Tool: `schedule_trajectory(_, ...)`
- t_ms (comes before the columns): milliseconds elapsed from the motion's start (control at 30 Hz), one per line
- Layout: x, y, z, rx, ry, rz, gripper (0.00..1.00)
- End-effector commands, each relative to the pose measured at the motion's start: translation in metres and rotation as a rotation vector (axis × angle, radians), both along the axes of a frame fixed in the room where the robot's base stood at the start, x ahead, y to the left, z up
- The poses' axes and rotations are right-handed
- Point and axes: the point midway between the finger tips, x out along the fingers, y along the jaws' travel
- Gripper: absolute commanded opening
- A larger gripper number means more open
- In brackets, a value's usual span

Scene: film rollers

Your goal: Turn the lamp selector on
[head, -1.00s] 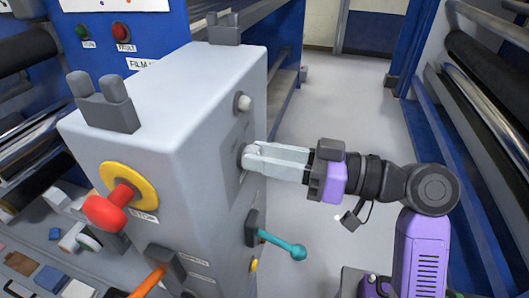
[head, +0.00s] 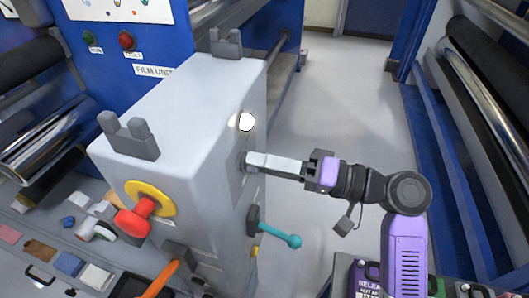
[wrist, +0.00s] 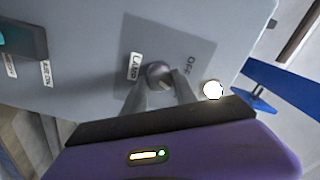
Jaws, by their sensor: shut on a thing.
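The lamp selector is a round dark knob (wrist: 160,74) on the grey cabinet's side face, between a "LAMP" label (wrist: 135,66) and the word "OFF" (wrist: 190,66) in the wrist view. My gripper (head: 250,160) is shut on this knob, one finger on each side, and reaches it from the right in the head view. The fingers hide part of the knob. The round lamp (head: 246,121) above the knob glows bright white, and it also shows lit in the wrist view (wrist: 213,90).
The grey cabinet (head: 150,95) carries a red emergency knob (head: 134,221) on a yellow ring. A teal lever (head: 280,236) sticks out below my gripper and an orange handle (head: 162,278) is at the front. Open floor (head: 345,100) lies to the right.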

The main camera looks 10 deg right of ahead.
Motion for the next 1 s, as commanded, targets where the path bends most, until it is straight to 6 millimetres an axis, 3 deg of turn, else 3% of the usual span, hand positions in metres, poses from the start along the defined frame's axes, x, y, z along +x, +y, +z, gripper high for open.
schedule_trajectory(333, 0.0007, -0.0009, 0.0005, 0.052, 0.126, -0.002, 0.0)
schedule_trajectory(867, 0.001, -0.0012, -0.0008, 0.061, 0.147, -0.003, 0.0)
schedule_trajectory(900, 0.0009, -0.0011, -0.0009, 0.061, 0.147, -0.003, 0.4)
schedule_trajectory(1000, 0.0008, -0.001, -0.0008, 0.06, 0.146, -0.003, 0.55)
